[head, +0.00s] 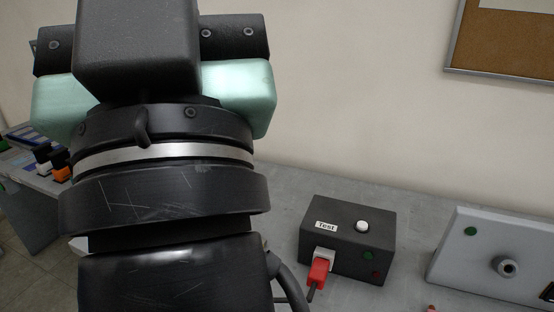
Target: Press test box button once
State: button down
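The test box (346,240) is a dark grey box with a white "Test" label, standing on the grey bench. Its white round button (361,226) stands up from the top face, and nothing covers it. A red plug (318,271) with a dark cable sits in a light socket on the box's front. A green light (369,255) and a dark red light (376,274) are on the front face. My gripper (140,45) is large in the left of the head view, apart from the box and to its left in the picture. Its fingertips cannot be made out.
A light grey panel box (470,240) with a green button and a round knob stands right of the test box. Black and orange items (55,165) lie at the far left. The bench (290,185) behind the test box is clear. A corkboard (505,45) hangs on the wall.

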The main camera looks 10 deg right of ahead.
aim_at(362, 225)
jog(key=i+l+z, duration=0.25)
jog(key=i+l, duration=0.15)
jog(key=i+l+z, duration=0.3)
jog(key=i+l, duration=0.05)
jog(key=i, duration=0.1)
